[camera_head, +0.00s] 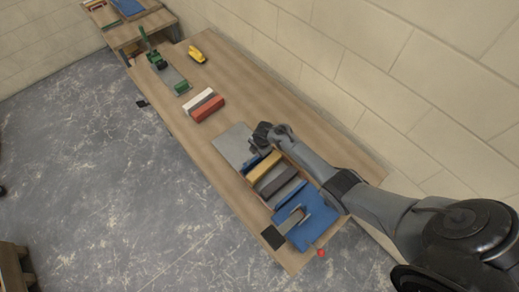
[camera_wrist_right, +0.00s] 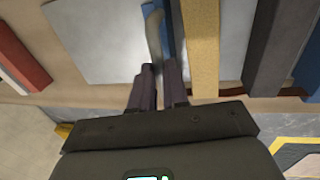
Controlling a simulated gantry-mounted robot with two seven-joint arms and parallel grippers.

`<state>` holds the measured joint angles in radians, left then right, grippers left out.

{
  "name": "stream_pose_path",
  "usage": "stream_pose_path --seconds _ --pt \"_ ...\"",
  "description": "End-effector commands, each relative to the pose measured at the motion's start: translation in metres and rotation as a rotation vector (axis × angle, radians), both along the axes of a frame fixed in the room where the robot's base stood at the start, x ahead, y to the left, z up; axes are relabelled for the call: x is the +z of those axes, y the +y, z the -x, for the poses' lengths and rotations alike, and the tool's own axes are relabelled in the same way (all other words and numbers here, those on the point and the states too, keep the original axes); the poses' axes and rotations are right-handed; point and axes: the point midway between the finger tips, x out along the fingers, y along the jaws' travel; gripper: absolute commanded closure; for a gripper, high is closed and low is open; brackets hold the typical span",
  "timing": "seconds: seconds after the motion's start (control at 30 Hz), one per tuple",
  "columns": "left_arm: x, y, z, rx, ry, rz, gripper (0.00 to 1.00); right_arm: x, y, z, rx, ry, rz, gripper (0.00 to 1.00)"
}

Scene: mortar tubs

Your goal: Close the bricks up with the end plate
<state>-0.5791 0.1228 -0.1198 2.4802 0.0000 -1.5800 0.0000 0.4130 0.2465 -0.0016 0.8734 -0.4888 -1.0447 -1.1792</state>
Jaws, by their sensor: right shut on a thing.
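The bricks stand in a row on the bench: a yellow one (camera_head: 264,165), dark and grey ones (camera_head: 277,180). The yellow brick also shows in the right wrist view (camera_wrist_right: 201,45), with a dark brick (camera_wrist_right: 272,45) to its right. A narrow blue plate with a grey curved handle (camera_wrist_right: 154,32) stands beside the yellow brick, on its left; its blue edge shows in the head view (camera_head: 251,163). My right gripper (camera_wrist_right: 158,82) is shut on the handle. Whether plate and brick touch is unclear. My left gripper is out of view.
A flat grey sheet (camera_head: 231,146) lies left of the row. Wide blue plates (camera_head: 318,218) lie at its other end. Red (camera_head: 208,109) and white (camera_head: 197,99) bars, a yellow object (camera_head: 196,54) and a green object (camera_head: 157,60) are further along. A wall borders the bench.

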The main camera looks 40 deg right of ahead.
Motion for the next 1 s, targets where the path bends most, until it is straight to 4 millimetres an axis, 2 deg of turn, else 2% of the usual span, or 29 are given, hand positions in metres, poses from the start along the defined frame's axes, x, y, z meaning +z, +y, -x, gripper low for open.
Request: stream_pose_path --seconds 0.07,0.1,0.27,0.67,0.87,1.0 --pt "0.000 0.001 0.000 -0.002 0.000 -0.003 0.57 0.000 0.000 0.000 0.000 -0.001 0.000 1.00" --pt "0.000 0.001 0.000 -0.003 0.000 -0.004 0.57 0.000 0.000 0.000 0.000 -0.001 0.000 0.84" --pt "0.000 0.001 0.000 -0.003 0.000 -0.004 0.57 0.000 0.000 0.000 0.000 -0.001 0.000 0.60" --pt "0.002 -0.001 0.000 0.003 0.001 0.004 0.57 0.005 0.000 0.001 0.001 -0.001 -0.001 0.60" --pt "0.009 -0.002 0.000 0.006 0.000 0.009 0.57 0.029 -0.001 0.005 0.000 -0.003 0.001 0.60" --pt "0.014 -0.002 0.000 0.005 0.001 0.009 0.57 0.053 0.000 0.010 0.001 -0.004 0.000 0.60"
